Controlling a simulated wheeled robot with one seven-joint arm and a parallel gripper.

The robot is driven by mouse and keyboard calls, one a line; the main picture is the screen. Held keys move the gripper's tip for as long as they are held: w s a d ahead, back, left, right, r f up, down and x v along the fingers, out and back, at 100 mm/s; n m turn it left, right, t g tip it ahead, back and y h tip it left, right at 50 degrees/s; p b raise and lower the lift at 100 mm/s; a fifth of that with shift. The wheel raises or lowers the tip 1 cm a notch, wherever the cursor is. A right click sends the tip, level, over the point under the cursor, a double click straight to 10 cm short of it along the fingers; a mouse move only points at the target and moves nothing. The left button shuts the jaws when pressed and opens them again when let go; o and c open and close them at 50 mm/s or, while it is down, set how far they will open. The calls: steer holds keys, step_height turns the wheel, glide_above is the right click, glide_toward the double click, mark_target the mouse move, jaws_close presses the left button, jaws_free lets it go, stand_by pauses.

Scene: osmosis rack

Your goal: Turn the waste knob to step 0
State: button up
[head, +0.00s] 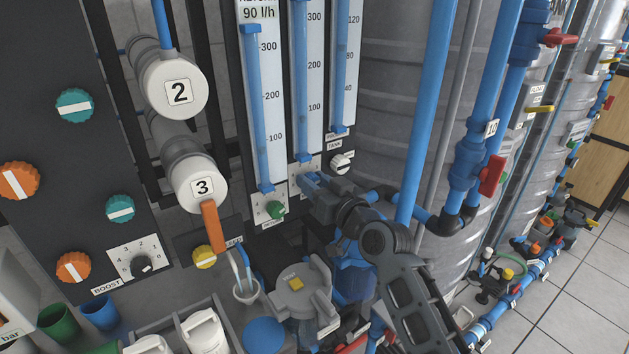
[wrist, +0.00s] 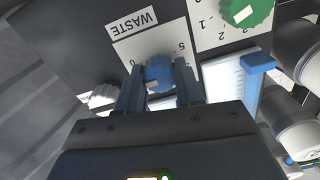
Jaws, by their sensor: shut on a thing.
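The waste knob (wrist: 158,72) is blue and sits on a white dial plate (wrist: 125,48) labelled WASTE, upside down in the wrist view. My gripper (wrist: 159,84) has one blue finger on each side of the knob and is shut on it. The 0 shows left of the knob and the 5 to its right. A pale mark shows on the knob's lower left edge; the step it points to cannot be read. In the head view my gripper (head: 306,182) is at the panel below the middle flow tube, and it hides the knob.
A green knob (head: 276,209) is close to the left of my gripper, and a white knob (head: 341,163) to its right. Blue flow tubes (head: 262,110) rise above. A grey lidded housing (head: 302,290) stands below, and a blue pipe (head: 425,120) is to the right.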

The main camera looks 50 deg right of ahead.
steer(key=m+p, duration=0.1)
steer(key=m, duration=0.3)
steer(key=shift+m, duration=0.4)
steer(key=shift+d, duration=0.1)
steer(key=o, duration=1)
steer(key=shift+o, duration=0.2)
steer(key=b+v, duration=0.1)
steer(key=v, duration=0.7)
steer(key=shift+w, duration=0.1)
